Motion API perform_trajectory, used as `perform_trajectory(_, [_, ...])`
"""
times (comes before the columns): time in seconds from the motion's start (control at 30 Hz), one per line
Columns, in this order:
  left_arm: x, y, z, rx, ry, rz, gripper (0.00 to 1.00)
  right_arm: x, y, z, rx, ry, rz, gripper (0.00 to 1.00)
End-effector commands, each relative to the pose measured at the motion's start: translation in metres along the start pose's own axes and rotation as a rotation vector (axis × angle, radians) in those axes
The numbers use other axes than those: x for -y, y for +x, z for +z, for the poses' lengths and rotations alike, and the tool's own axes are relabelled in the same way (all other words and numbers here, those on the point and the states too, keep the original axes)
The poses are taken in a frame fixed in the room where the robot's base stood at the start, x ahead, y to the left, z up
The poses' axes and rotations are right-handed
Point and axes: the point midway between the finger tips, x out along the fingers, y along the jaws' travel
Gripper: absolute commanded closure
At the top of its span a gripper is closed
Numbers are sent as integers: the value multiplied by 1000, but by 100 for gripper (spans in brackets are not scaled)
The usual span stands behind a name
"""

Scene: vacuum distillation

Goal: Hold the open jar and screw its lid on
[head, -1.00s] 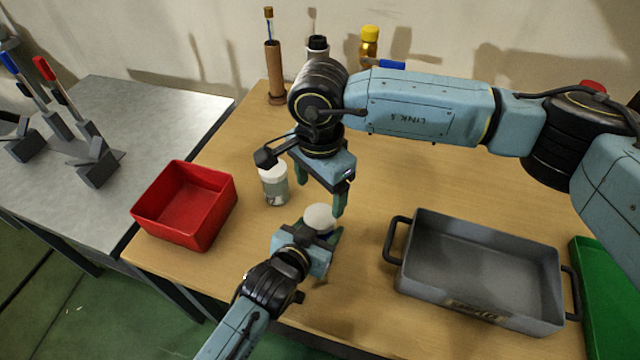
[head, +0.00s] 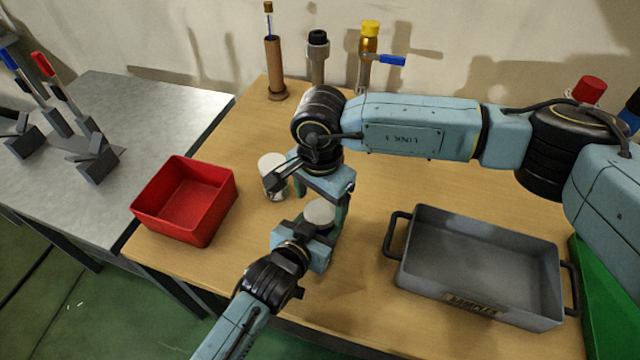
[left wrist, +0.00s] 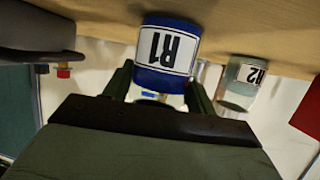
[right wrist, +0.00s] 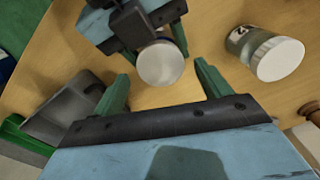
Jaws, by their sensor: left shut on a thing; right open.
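The lid also shows in the head view (head: 319,211). My right gripper (right wrist: 161,74) is open above the lid, its fingertips apart on either side and not visibly touching it. In the head view, the right gripper's body partly hides the jar area.
A second white-lidded jar, R2 (right wrist: 277,57), stands close by on the table, partly behind the right gripper in the head view. A red bin (head: 146,212) is at left, a grey handled tray (head: 480,214) at right. Several slim items stand at the back.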

Motion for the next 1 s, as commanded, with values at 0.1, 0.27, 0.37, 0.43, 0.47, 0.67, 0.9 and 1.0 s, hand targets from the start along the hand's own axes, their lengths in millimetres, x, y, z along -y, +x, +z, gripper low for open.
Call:
perform_trajectory(0.1, [0,0,0,1,-1,1,100,0,14,0,0,0,1,24])
perform_trajectory(0.27, [0,0,0,1,-1,1,100,0,22,0,0,-1,-1,24])
perform_trajectory(0.37, [0,0,0,1,-1,1,100,0,24,0,0,-1,-1,24])
perform_trajectory(0.43, [0,0,0,1,-1,1,100,0,23,0,0,-1,-1,24])
perform_trajectory(0.47, [0,0,0,1,-1,1,100,0,23,0,0,-1,-1,24])
perform_trajectory(0.67, [0,0,0,1,-1,1,100,0,23,0,0,-1,-1,39])
perform_trajectory(0.9, [0,0,0,1,-1,1,100,0,23,0,0,0,-1,69])
perform_trajectory(1.0, [0,0,0,1,-1,1,100,0,23,0,0,13,-1,70])
